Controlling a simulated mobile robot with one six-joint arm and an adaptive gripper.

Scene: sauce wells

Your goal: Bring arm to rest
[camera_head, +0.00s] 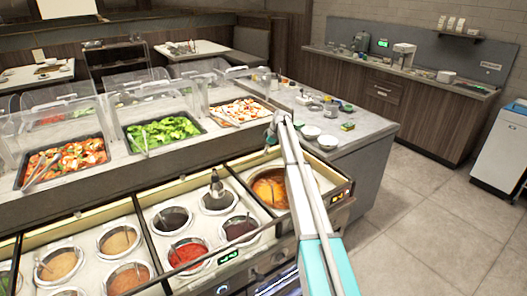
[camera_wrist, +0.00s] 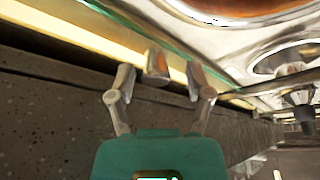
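My arm reaches up the right side of the head view, with its wrist end near the far edge of the soup well (camera_head: 268,188). My gripper (camera_head: 270,143) is small and partly hidden there. In the wrist view my gripper (camera_wrist: 158,76) has its two fingers apart. A short metal piece shows between the fingertips; I cannot tell what it is or whether it touches them. Behind the fingers run a cream counter edge (camera_wrist: 60,27) and a dark speckled wall (camera_wrist: 45,115).
Sauce wells, including a red sauce well (camera_head: 188,253), lie left of my arm. A dark nozzle-like thing (camera_head: 216,186) stands over one well. Behind are trays of salad (camera_head: 160,133) under clear guards. White bowls (camera_head: 327,142) stand on the side counter. Floor at right is clear.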

